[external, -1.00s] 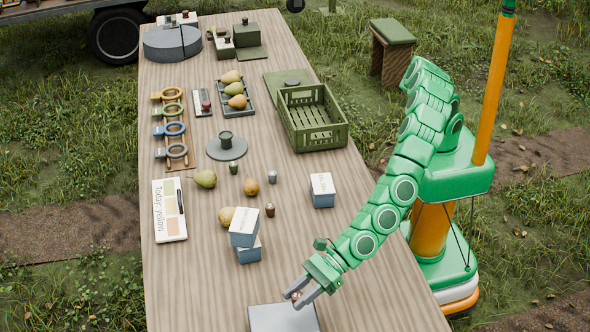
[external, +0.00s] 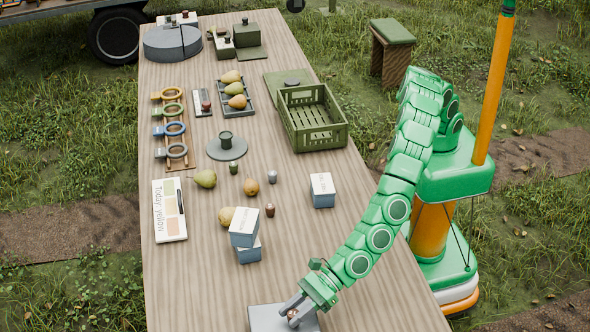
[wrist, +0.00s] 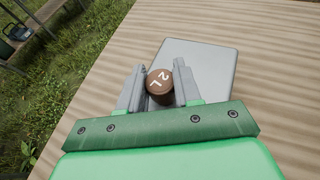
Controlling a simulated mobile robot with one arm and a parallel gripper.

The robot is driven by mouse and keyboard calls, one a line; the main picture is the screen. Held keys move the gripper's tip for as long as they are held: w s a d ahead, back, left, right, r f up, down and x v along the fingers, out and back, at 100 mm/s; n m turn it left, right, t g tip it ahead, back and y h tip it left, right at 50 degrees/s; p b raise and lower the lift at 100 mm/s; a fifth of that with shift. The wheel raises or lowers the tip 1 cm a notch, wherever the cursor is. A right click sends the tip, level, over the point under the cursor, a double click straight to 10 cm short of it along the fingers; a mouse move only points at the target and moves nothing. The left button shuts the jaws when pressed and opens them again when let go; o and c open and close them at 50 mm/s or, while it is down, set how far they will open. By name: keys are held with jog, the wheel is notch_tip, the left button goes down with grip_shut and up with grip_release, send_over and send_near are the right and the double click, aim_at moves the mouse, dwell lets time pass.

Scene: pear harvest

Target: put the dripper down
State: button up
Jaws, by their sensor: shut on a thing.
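My gripper (external: 290,309) is at the near end of the table, over a flat grey pad (external: 262,318). It is shut on a small dripper with a round brown top (external: 293,314). In the wrist view the dripper (wrist: 159,80) sits between the two grey fingers (wrist: 159,65), its top marked with white characters. The grey pad (wrist: 208,62) lies below and beyond the fingers. The dripper's lower part is hidden, so I cannot tell whether it touches the pad.
Blue-grey boxes (external: 244,228) stand left of my arm, one stacked on another, with a third box (external: 322,190) farther back. Small containers (external: 270,210) and loose pears (external: 205,178) lie mid-table. A green crate (external: 313,118) stands farther back. The table beside the pad is clear.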

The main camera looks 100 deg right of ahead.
jog(key=shift+f, duration=0.1)
grip_shut()
jog(key=o, duration=1.1)
grip_release()
jog(key=shift+o, duration=0.2)
jog(key=shift+v, duration=6)
